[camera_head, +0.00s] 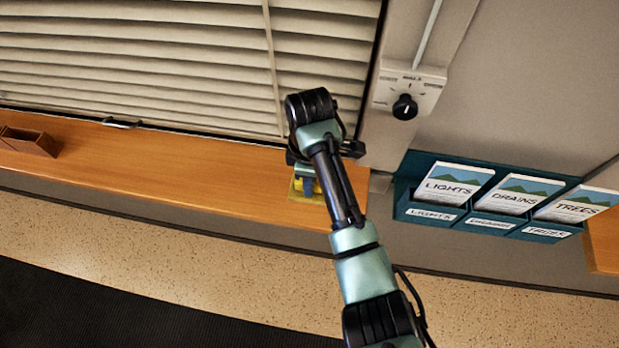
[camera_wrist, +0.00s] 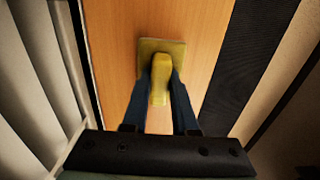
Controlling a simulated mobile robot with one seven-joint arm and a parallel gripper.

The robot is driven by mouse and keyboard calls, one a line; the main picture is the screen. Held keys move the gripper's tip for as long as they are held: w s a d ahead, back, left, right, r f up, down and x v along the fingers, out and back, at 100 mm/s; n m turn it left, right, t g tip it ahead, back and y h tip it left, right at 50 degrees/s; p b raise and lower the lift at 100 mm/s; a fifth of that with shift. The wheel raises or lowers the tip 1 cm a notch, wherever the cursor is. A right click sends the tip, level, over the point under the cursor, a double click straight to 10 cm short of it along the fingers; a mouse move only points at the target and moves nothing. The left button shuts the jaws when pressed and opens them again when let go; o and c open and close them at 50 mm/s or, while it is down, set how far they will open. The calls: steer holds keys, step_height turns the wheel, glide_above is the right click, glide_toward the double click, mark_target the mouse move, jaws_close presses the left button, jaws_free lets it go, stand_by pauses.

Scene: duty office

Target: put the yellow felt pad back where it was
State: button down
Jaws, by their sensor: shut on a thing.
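My gripper (camera_head: 303,172) is over the right end of the wooden sill, pointing down. In the wrist view my gripper (camera_wrist: 162,82) has its two dark blue fingers on either side of a narrow yellow block (camera_wrist: 159,82), taken as the yellow felt pad, and is shut on it. Behind the block is a flat olive-yellow square (camera_wrist: 146,46) against the wood. The square also shows in the head view (camera_head: 296,191), partly hidden by my arm. I cannot tell whether block and square touch or are one piece.
The wooden sill (camera_head: 200,155) runs below the slatted blinds (camera_head: 140,60); its middle is clear. A brown box (camera_head: 30,141) is at its left end. A control panel with a black knob (camera_head: 405,107) and a teal rack of cards (camera_head: 405,205) are to the right.

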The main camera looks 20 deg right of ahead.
steer(key=c, duration=0.7)
jaws_free()
steer(key=shift+f, duration=0.15)
step_height(320, 180, up, 12)
steer(key=p, duration=0.3)
steer(key=shift+r, duration=0.2)
